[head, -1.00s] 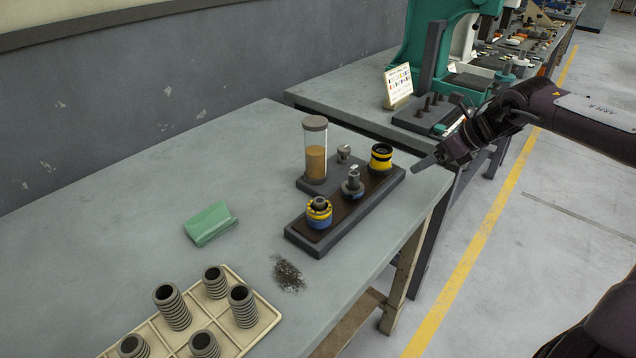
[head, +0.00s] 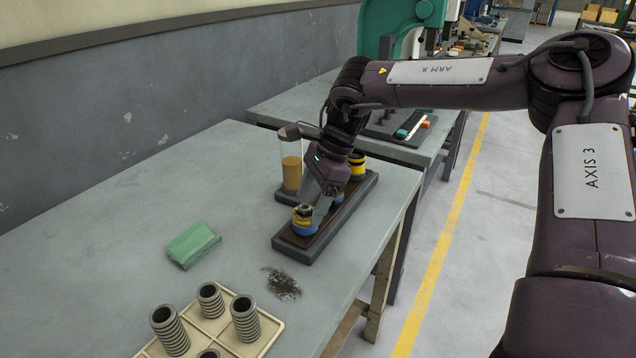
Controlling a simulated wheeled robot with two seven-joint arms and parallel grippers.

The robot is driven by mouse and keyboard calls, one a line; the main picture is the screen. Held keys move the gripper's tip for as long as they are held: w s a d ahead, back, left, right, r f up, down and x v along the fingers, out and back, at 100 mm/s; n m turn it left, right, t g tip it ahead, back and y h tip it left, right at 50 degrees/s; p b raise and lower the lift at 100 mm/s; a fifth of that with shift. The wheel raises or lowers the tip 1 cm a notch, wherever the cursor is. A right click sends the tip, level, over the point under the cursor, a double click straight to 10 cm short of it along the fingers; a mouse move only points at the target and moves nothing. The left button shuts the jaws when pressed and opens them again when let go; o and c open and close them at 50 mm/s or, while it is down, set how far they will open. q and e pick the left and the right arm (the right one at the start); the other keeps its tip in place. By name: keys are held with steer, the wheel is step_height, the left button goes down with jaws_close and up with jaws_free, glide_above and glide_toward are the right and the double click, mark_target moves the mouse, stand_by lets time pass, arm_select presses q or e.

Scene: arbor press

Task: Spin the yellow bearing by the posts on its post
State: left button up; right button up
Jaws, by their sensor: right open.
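A yellow and black bearing on a blue base (head: 304,225) sits at the near left end of a dark board (head: 294,248) on the bench. A second yellow and black bearing (head: 357,160) stands at the board's far end, partly behind my right arm. My right gripper (head: 314,207) points down over the board, open, with its fingers at the near bearing's right side. I cannot tell whether they touch it. The middle post of the board is hidden behind the gripper. My left gripper is not in view.
A sand timer (head: 291,172) stands close behind the gripper. A green cloth (head: 193,244), dark filings (head: 282,284) and a cream tray (head: 262,345) of ribbed sleeves lie on the bench (head: 110,270). The bench's left part is clear. A green press (head: 376,20) stands behind.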

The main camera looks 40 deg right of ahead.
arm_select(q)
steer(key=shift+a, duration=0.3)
arm_select(e)
steer(key=shift+x, duration=0.85)
steer(key=shift+c, duration=0.4)
steer(key=c, duration=1.1)
steer(key=shift+o, duration=0.2)
steer(key=shift+r+n+p, duration=0.2)
steer(key=shift+n+p, duration=0.4)
steer(key=shift+n, duration=0.1)
steer(key=shift+n+g+p, duration=0.45)
steer(key=shift+n+g, duration=0.05)
steer(key=shift+n, duration=0.3)
steer(key=n+g+p, duration=0.1)
steer(key=n, duration=0.2)
steer(key=shift+n+g, duration=0.3)
steer(key=shift+n, duration=0.1)
steer(key=shift+p, duration=0.55)
steer(key=shift+n+p, duration=0.35)
steer(key=shift+n, duration=0.15)
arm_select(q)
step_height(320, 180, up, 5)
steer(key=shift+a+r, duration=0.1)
arm_select(e)
steer(key=shift+f, duration=0.15)
